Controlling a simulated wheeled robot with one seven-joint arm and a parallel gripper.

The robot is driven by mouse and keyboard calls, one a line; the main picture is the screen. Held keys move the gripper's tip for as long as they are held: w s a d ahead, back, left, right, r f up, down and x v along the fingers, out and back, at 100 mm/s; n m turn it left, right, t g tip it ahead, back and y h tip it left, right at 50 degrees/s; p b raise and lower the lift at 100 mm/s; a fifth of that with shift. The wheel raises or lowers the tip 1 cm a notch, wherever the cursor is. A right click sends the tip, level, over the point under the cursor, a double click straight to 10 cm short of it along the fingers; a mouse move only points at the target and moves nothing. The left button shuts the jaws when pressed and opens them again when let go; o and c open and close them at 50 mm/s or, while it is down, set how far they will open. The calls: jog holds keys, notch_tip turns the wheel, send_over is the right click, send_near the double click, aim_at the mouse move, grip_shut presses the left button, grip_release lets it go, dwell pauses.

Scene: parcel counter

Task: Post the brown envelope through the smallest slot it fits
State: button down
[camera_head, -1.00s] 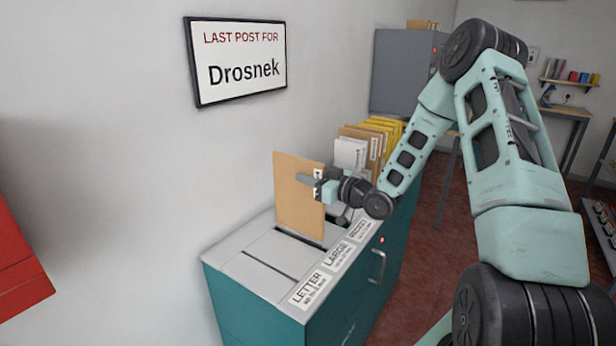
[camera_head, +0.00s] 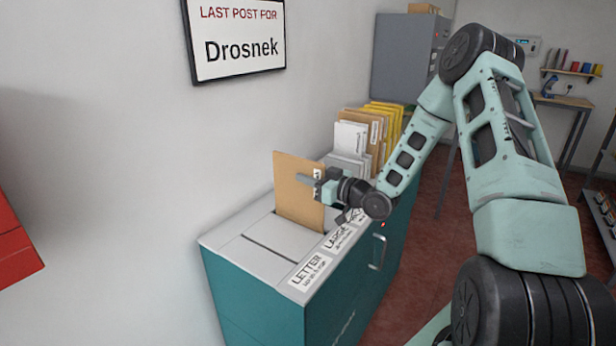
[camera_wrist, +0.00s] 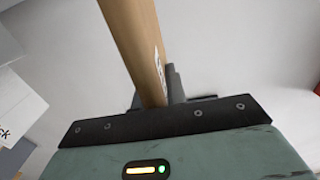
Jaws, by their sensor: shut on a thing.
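The brown envelope (camera_head: 298,190) stands upright over the top of the teal post cabinet (camera_head: 222,246). My gripper (camera_head: 318,186) is shut on its right edge. In the wrist view the envelope (camera_wrist: 135,45) shows nearly edge-on between the fingers. Its lower edge lies along the place of the slot beside the LARGE label (camera_head: 340,236). That slot is hidden by the envelope, and I cannot tell how far the edge is inside it. The slot by the LETTER label (camera_head: 310,270) is clear and empty (camera_head: 272,250). A third label is mostly hidden by my gripper.
Yellow, brown and white envelopes (camera_head: 375,135) stand in a row behind the slots, close to my gripper. A grey cabinet (camera_head: 400,65) stands beyond. The wall with the Drosnek sign (camera_head: 240,50) borders the cabinet's left. A red object (camera_head: 15,240) is at far left.

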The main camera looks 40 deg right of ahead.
aim_at(309, 198)
jog(key=shift+f+b, duration=2.2)
jog(key=shift+f, duration=0.65)
jog(key=c, duration=1.3)
grip_release()
jog(key=shift+f, duration=0.1)
jog(key=shift+c, duration=0.2)
jog(key=shift+s, duration=0.1)
jog(key=shift+s+f, duration=0.1)
jog(key=b+v, duration=0.1)
jog(key=v, duration=1.6)
jog(key=shift+r+b, duration=0.25)
jog(key=shift+b, duration=0.05)
